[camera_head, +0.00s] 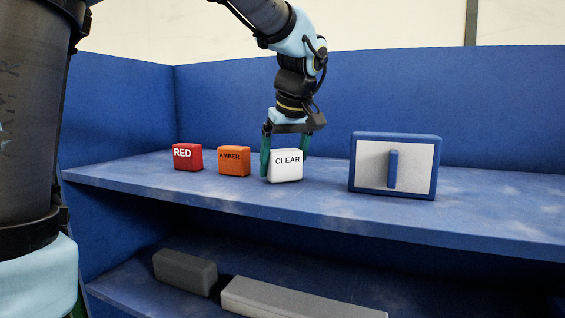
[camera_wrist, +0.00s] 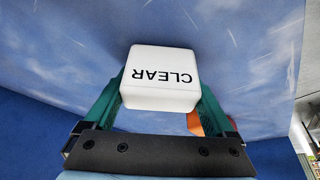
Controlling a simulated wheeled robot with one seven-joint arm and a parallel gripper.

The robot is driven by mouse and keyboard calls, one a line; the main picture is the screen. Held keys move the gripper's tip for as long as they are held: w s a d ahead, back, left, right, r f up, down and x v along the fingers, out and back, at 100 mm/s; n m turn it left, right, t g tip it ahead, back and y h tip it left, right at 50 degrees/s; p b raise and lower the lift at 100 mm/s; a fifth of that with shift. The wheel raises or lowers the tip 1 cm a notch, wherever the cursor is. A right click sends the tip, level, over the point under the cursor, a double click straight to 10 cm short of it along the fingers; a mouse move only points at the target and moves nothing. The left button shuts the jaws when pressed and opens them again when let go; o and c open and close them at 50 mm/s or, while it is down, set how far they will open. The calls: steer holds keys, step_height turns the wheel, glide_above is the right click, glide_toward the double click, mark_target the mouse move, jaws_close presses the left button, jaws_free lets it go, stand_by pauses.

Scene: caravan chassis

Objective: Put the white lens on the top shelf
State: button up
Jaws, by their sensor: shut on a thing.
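The white lens (camera_head: 286,166), a rounded block marked CLEAR, is at the top shelf (camera_head: 330,205), between the orange block and the blue-framed panel. My gripper (camera_head: 285,160) comes down from above with its green fingers on either side of the lens and is shut on it. In the wrist view the lens (camera_wrist: 163,80) sits upright between the two fingertips (camera_wrist: 160,90), its label upside down. Its bottom looks on or very close to the shelf surface; I cannot tell whether it touches.
A red block (camera_head: 187,157) marked RED and an orange block (camera_head: 234,161) marked AMBER stand left of the lens. A blue-framed panel (camera_head: 365,164) with a handle stands to the right. The lower shelf holds a dark block (camera_head: 185,272) and a long grey block (camera_head: 290,299). Blue walls close the back and left.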

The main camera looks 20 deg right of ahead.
steer(key=o, duration=1.2)
steer(key=shift+f, duration=0.1)
steer(key=b+v, duration=0.1)
steer(key=v, duration=1.1)
steer(key=shift+b, duration=0.4)
